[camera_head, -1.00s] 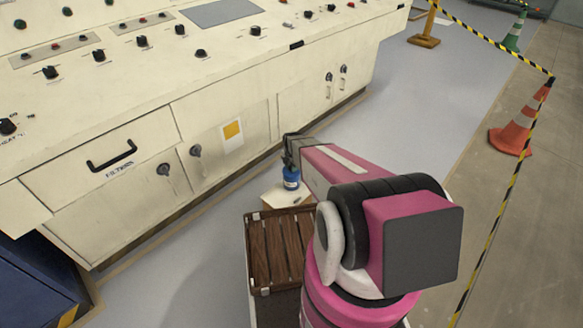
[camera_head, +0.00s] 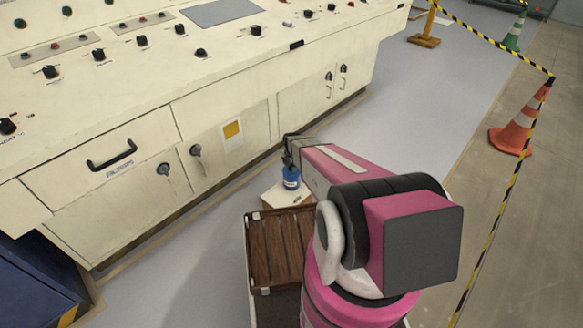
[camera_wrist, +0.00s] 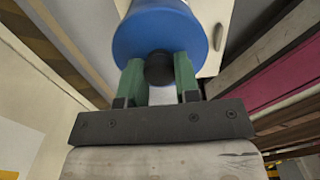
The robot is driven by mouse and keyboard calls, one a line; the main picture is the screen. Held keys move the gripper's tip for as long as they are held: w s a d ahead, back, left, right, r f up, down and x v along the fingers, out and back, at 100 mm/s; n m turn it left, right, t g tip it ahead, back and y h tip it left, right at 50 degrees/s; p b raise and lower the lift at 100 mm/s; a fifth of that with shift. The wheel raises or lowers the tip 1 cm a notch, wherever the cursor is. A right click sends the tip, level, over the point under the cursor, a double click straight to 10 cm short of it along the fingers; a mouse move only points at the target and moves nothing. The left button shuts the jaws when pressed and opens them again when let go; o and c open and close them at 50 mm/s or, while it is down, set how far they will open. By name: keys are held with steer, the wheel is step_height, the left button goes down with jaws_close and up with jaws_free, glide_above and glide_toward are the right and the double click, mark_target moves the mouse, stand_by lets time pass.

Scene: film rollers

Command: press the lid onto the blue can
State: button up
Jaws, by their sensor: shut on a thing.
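The blue can (camera_head: 291,181) stands upright on a small pale stand (camera_head: 272,198) in front of the cream console. It also shows from above in the wrist view (camera_wrist: 150,30). My gripper (camera_head: 289,158) points down right over the can. In the wrist view its green fingers (camera_wrist: 158,76) are shut on the black lid (camera_wrist: 158,66), one finger on each side. The lid is over the can's top, towards the near side in that view. Whether it touches or sits on the opening cannot be told, as the fingers and view angle hide the contact.
The cream console (camera_head: 235,110) stands close behind the can. A small greyish oval thing (camera_wrist: 217,36) lies on the stand beside the can. A brown slatted wooden top (camera_head: 275,250) is nearer. An orange cone (camera_head: 514,131) with striped tape is at the right; grey floor between is clear.

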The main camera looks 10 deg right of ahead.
steer(key=o, duration=1.5)
steer(key=shift+c, duration=0.2)
steer(key=shift+r, duration=0.1)
steer(key=shift+r, duration=3.4)
jaws_close()
steer(key=shift+f, duration=2.95)
